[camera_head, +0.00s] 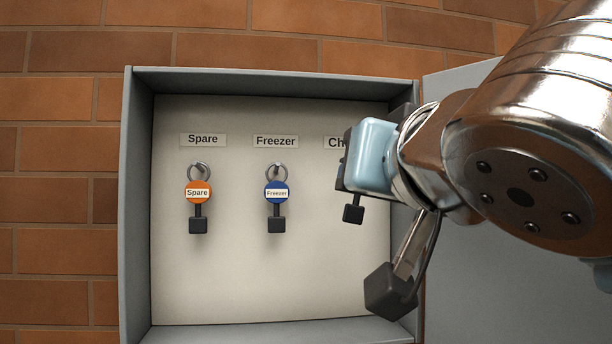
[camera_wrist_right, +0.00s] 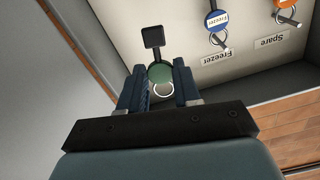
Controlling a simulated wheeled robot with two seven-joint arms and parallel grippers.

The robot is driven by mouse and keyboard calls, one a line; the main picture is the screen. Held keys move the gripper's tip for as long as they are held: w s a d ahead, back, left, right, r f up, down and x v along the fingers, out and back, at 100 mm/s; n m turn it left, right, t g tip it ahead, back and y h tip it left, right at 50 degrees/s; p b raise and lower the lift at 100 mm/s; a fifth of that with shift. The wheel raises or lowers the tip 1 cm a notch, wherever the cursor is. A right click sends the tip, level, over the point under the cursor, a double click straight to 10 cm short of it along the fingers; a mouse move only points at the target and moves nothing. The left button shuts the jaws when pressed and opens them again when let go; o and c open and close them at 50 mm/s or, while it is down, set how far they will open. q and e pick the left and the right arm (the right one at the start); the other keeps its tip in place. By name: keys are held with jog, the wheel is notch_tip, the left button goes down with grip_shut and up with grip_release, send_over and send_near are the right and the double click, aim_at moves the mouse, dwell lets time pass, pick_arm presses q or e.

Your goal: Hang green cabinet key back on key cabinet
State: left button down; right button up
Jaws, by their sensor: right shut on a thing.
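The green cabinet key shows in the right wrist view as a round green tag (camera_wrist_right: 160,73) with a ring and a black end. My right gripper (camera_wrist_right: 160,88) is shut on it, with the ring between the fingers and the black end pointing away. In the head view my right gripper (camera_head: 350,165) is in front of the right part of the key cabinet (camera_head: 137,200), and the key's black end (camera_head: 353,213) hangs below it. The gripper covers most of a label starting "Ch" (camera_head: 334,142) and the area under it; any hook there is hidden. My left gripper is not in view.
An orange Spare key (camera_head: 198,192) and a blue Freezer key (camera_head: 276,192) hang on hooks left of my gripper, under their labels. The cabinet's side walls rise around the panel. Its open door (camera_head: 480,290) is at the right. Brick wall (camera_head: 60,180) surrounds it.

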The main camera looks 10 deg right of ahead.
jog(key=w+f, duration=0.1)
jog(key=w, duration=0.5)
jog(key=shift+w+f, duration=0.15)
jog(key=shift+w, duration=0.05)
dwell(0.4)
jog(key=shift+a, duration=0.1)
dwell(0.4)
jog(key=o, duration=1)
